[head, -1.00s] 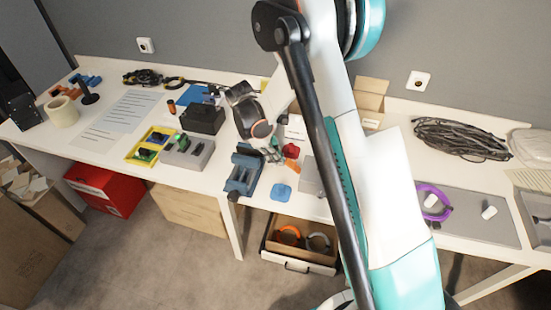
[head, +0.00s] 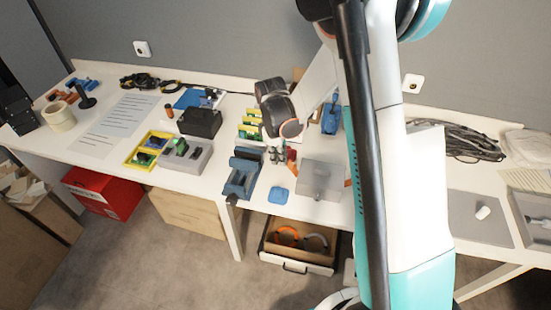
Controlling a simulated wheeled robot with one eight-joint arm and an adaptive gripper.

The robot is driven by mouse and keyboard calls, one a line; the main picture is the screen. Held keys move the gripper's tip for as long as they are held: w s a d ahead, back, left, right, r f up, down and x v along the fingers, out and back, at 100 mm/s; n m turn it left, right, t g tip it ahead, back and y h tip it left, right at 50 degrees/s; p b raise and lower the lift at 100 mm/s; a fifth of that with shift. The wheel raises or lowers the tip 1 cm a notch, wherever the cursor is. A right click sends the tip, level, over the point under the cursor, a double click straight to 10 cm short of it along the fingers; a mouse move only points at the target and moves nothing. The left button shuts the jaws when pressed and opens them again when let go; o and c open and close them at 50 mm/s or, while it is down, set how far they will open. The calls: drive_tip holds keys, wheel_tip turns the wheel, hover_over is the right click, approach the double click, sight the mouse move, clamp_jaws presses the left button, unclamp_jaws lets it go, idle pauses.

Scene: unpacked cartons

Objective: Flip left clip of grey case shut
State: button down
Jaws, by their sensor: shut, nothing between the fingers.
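A flat light grey case (head: 321,181) lies on the white table near its front edge, in the middle of the head view, just left of my arm. Its lid looks down; its clips are too small to make out, so I cannot tell how the left one stands. My gripper (head: 278,158) is left of the case, above the table, pointing down, shut and empty. It appears apart from the case. My arm passes in front of the area right of the case.
A blue-grey vise (head: 242,174) stands left of my gripper. A red object (head: 292,160) is close beside the gripper, and a small blue block (head: 278,195) lies in front. A black box (head: 200,122) and a grey tray (head: 195,163) are further left. An open drawer (head: 298,262) is below.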

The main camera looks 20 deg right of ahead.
drive_tip(key=d+t+y, duration=0.1)
drive_tip(key=s+d+r+t+y, duration=0.1)
drive_tip(key=y, duration=0.1)
drive_tip(key=shift+s+d+r, duration=0.15)
drive_tip(key=shift+s+r, duration=0.15)
drive_tip(key=shift+w, duration=0.1)
drive_tip(key=shift+p+v, duration=0.4)
drive_tip(key=shift+v, duration=0.4)
drive_tip(key=shift+r, duration=0.1)
